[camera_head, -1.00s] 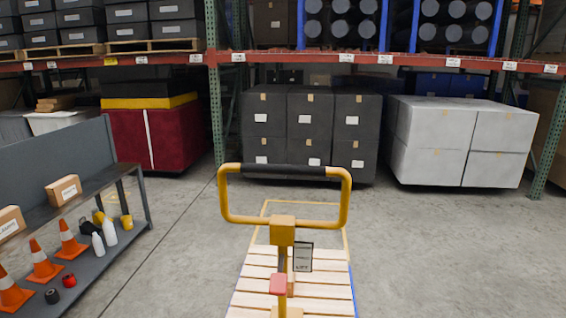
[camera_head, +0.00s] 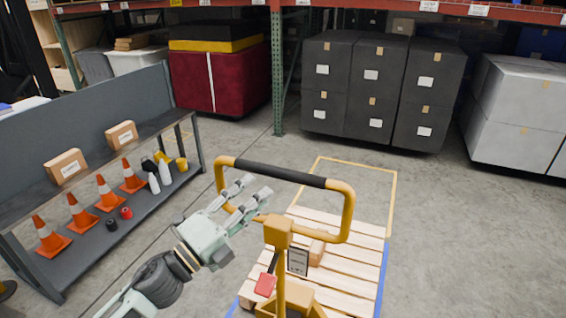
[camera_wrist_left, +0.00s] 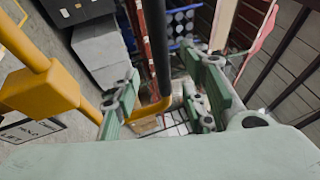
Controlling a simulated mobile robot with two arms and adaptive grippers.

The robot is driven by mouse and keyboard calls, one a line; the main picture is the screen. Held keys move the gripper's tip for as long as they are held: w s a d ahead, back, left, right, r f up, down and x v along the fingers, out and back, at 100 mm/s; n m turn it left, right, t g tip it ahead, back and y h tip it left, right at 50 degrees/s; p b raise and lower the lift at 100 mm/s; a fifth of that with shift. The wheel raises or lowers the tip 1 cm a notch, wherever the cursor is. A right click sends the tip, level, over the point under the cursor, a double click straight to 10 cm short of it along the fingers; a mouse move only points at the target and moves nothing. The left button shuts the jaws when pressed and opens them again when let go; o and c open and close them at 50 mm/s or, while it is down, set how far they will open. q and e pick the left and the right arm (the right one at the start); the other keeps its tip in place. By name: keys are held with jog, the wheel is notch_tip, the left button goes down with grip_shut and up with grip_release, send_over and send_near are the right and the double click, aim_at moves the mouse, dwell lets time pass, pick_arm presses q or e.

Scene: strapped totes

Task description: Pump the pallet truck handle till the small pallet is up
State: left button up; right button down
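The pallet truck's yellow handle loop (camera_head: 346,215) stands upright, with a black grip (camera_head: 290,174) across its top. Behind it is the small slatted wooden pallet (camera_head: 350,275); I cannot tell how high it sits. My left gripper (camera_head: 254,189) is open at the left side of the loop, just below the grip's left end. In the left wrist view its two green fingers (camera_wrist_left: 168,92) are spread, and the black grip (camera_wrist_left: 155,40) runs through the gap between them. I cannot tell whether they touch it. My right gripper is out of view.
A grey shelf bench (camera_head: 100,170) with boxes, orange cones and bottles stands at the left. Dark stacked boxes (camera_head: 375,95) and a pale grey block (camera_head: 515,115) stand beneath the rack. A small box (camera_head: 316,250) is on the pallet. The floor right of the pallet is clear.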

aim_at(278, 175)
pick_arm(q)
jog(key=w+d+r+p, duration=0.2)
jog(key=shift+w, duration=0.4)
jog(key=x, duration=0.2)
jog(key=shift+w+d+p, duration=0.15)
jog(key=shift+d+p, duration=0.15)
jog(key=shift+p, duration=0.05)
jog(key=shift+w+d, duration=0.25)
jog(key=shift+w, duration=0.15)
jog(key=c, duration=1)
grip_shut()
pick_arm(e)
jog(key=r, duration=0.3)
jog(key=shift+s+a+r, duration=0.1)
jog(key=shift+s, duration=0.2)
